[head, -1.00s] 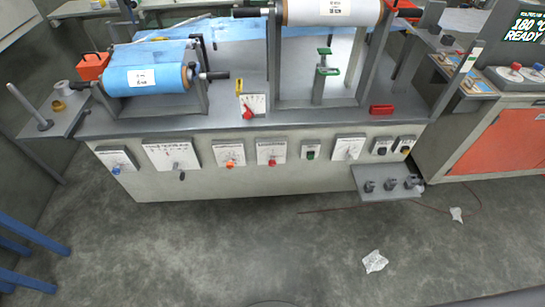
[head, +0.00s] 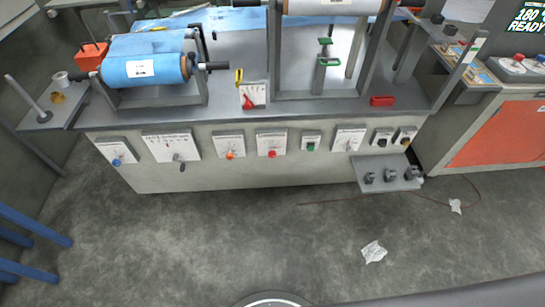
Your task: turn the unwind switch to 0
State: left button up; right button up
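A row of white switch plates lines the front panel of the grey bench (head: 160,185). From the left they carry a blue knob (head: 117,161), a dark lever knob (head: 178,158), an orange knob (head: 230,155), a red knob (head: 272,153) and a green button (head: 311,147). Further right are a plate with a pale knob (head: 349,145), a black knob (head: 382,141) and a yellow-and-black knob (head: 404,140). The labels are too small to read, so I cannot tell which is the unwind switch or its setting. Neither gripper is in view.
A blue film roll (head: 145,70) and a white roll (head: 335,6) sit above the bench top. A small shelf (head: 372,187) with dark fittings juts out at the right. Paper scraps (head: 373,252) and a thin cable (head: 330,201) lie on the otherwise clear floor (head: 200,235).

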aim_at(271, 154)
jog(key=k, duration=1.15)
jog(key=z, duration=1.15)
jog(key=i, duration=1.65)
jog(key=u, duration=0.5)
